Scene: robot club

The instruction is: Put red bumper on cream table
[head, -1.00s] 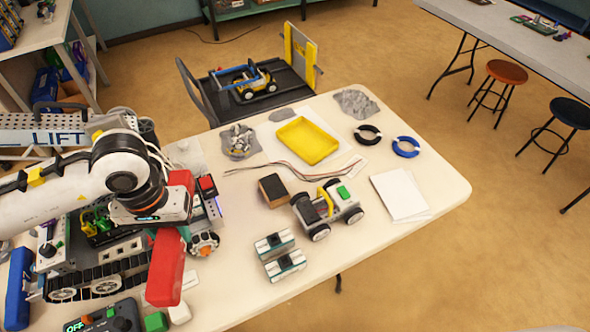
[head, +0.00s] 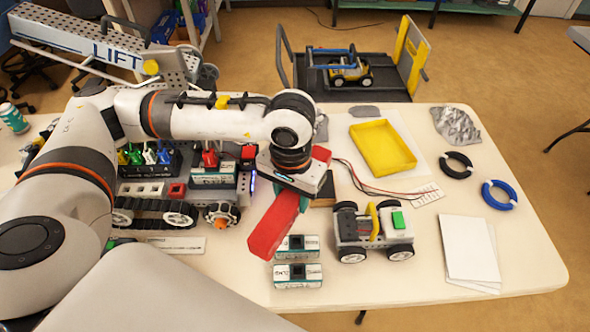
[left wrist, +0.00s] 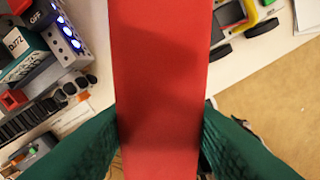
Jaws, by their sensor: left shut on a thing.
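The red bumper (head: 274,224) is a long red bar, held above the cream table (head: 390,286) and tilted across the head view. My left gripper (head: 298,192) is shut on it. In the left wrist view the red bumper (left wrist: 160,75) fills the middle, with a green finger (left wrist: 160,135) pressed to each side. A gap shows between the bumper and the tabletop below, though its height is hard to tell. My right gripper is not in view.
Two battery packs (head: 297,274) and a small wheeled robot (head: 372,230) stand close to the bumper. A tracked robot (head: 190,190) is to the left. A yellow tray (head: 383,147), tape rolls (head: 498,194) and white paper (head: 469,249) lie right. The front right tabletop is clear.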

